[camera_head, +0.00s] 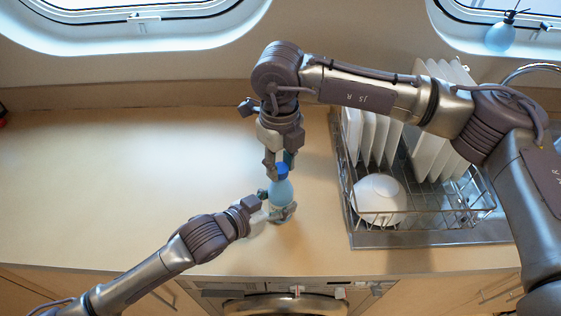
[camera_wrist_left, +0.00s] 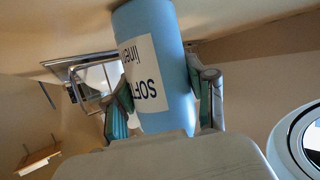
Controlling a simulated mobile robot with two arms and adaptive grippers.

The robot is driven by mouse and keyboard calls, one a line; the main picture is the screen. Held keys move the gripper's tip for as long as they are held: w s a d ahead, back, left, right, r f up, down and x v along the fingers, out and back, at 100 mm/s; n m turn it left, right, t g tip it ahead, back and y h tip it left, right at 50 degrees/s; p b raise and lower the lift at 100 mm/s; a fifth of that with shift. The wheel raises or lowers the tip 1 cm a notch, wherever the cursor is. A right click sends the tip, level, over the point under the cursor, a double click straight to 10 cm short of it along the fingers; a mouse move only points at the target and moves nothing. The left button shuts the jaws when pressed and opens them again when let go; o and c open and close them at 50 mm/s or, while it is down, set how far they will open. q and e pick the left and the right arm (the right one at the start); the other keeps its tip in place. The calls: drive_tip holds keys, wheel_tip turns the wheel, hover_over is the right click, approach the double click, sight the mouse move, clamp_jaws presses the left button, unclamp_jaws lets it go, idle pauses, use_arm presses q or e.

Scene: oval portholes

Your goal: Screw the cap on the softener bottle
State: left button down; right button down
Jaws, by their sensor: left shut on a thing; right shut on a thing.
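The light blue softener bottle (camera_head: 281,194) stands upright near the counter's front edge. My left gripper (camera_head: 279,211) is shut around its lower body. In the left wrist view the bottle (camera_wrist_left: 150,50) sits between the two fingers of the left gripper (camera_wrist_left: 163,103), and its white label reads "SOFT". The dark blue cap (camera_head: 282,171) is at the top of the bottle, below my right gripper (camera_head: 279,163). My right gripper points down and is shut on the cap, its fingers partly covering it. I cannot tell how far the cap is threaded; the left wrist view does not show it.
A wire dish rack (camera_head: 420,213) with white plates (camera_head: 375,135) and an upturned white bowl (camera_head: 379,199) stands close to the right. The counter (camera_head: 120,180) is clear on the left. A washing machine (camera_head: 292,303) is below the front edge.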

drive_tip(key=m, duration=0.2)
drive_tip(key=shift+m, duration=0.4)
drive_tip(key=c, duration=0.7)
unclamp_jaws()
drive_tip(key=shift+c, duration=0.2)
wheel_tip(320, 180, up, 12)
use_arm(q)
drive_tip(key=shift+c, duration=1.4)
unclamp_jaws()
